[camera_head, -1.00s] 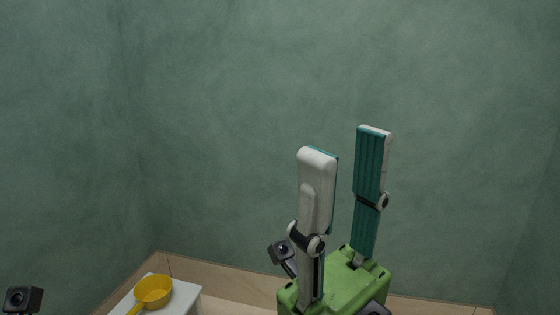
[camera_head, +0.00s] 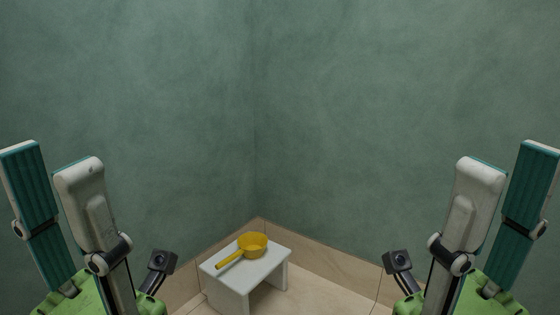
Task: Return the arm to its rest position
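My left gripper (camera_head: 50,158) stands at the left edge of the head view, its two fingers pointing up and spread apart with nothing between them. My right gripper (camera_head: 512,158) stands at the right edge as a near mirror image, also with fingers up, spread and empty. Each finger has a pale shell, and teal ribbed pads show. A small dark camera sits on the inner side of each gripper. Both grippers are apart from the stool and the scoop. The arms below the green gripper bodies are cut off by the frame.
A white stool (camera_head: 270,265) stands in the tiled corner between the grippers. A yellow scoop (camera_head: 252,246) with a handle rests on it, the handle pointing to the lower left. The green walls behind are bare. Tan floor shows right of the stool.

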